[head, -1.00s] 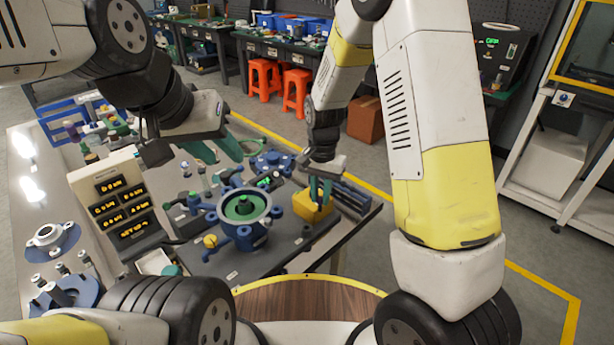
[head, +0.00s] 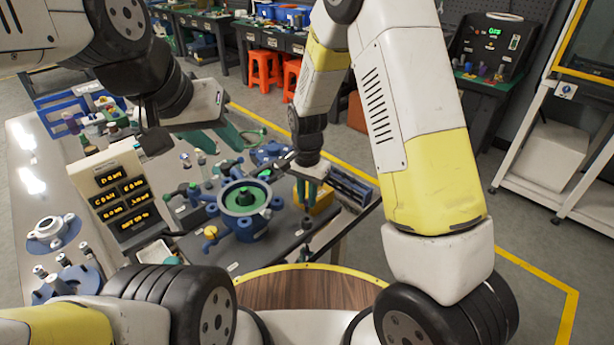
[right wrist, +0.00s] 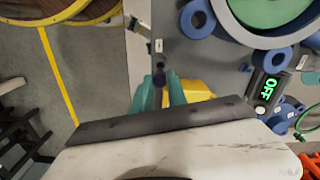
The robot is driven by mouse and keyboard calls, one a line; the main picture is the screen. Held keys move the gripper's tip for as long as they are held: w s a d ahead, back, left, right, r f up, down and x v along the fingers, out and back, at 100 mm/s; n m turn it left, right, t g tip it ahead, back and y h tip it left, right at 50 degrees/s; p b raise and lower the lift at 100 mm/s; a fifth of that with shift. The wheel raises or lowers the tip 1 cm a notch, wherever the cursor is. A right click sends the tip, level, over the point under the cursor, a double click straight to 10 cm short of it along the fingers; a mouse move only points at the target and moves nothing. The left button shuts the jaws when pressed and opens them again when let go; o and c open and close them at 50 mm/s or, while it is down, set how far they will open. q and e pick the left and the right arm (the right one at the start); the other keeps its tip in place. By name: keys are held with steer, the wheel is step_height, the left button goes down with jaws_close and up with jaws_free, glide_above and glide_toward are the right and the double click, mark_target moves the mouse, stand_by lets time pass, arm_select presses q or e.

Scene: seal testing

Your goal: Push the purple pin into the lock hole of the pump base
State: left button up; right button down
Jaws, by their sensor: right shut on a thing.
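The pump base is a round blue body with a green centre (head: 244,197) and blue lugs around it, on the dark bench plate. It shows partly at the top right of the right wrist view (right wrist: 268,20). My right gripper (head: 308,192) is to the right of the pump, above the yellow block (head: 322,197). The lock hole cannot be made out. My left gripper (head: 236,136) is above the bench behind the pump, its green fingers apart and empty.
A panel with yellow readouts (head: 122,198) stands left of the pump. A small box reading OFF (right wrist: 269,87) is close to the pump. The plate in front of the pump is fairly clear.

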mark_target(307, 211)
steer(key=shift+f, duration=0.15)
stand_by(0.3)
steer(key=shift+f, duration=1)
steer(key=shift+f, duration=0.15)
steer(key=shift+f, duration=0.55)
steer(key=shift+f, duration=1)
stand_by(1.0)
steer(key=c, duration=1.2)
jaws_free()
steer(key=shift+c, duration=0.2)
steer(key=shift+r, duration=4.5)
